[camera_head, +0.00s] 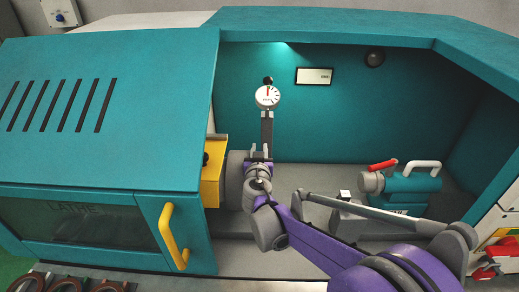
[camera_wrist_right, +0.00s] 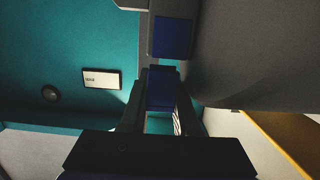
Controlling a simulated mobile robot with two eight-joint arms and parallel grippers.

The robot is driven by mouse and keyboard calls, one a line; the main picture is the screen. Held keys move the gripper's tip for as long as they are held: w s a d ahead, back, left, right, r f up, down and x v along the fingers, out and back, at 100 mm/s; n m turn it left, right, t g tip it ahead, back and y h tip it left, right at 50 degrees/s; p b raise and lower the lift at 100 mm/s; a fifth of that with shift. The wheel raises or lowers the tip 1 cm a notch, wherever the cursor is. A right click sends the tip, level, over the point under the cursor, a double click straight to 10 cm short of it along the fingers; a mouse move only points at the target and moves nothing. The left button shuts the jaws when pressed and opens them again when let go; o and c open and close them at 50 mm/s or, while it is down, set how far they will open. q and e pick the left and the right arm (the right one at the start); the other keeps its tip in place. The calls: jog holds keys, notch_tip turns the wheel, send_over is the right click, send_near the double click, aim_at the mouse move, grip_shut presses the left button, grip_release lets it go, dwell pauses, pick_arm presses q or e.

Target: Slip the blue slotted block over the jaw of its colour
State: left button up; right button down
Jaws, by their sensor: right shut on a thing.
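The blue slotted block (camera_wrist_right: 160,92) is between the fingers of my right gripper (camera_wrist_right: 162,78), which is shut on it in the right wrist view. Just beyond the block is the blue-marked jaw (camera_wrist_right: 172,38), on the grey chuck. A small gap seems to show between block and jaw, but I cannot tell their exact alignment. In the head view my right gripper (camera_head: 258,168) is close to the front of the grey chuck (camera_head: 235,180), and its wrist hides the block and most of the jaws. My left gripper is not in view.
A dial gauge (camera_head: 268,97) stands upright just behind my gripper. The teal tailstock (camera_head: 412,188), with a red lever, stands to the right. A yellow box (camera_head: 211,185) and the teal door (camera_head: 168,232) lie left of the chuck. The bay's back right looks free.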

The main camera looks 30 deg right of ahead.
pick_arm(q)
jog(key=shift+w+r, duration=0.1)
pick_arm(e)
jog(key=shift+f, duration=0.15)
jog(key=c, duration=0.6)
grip_release()
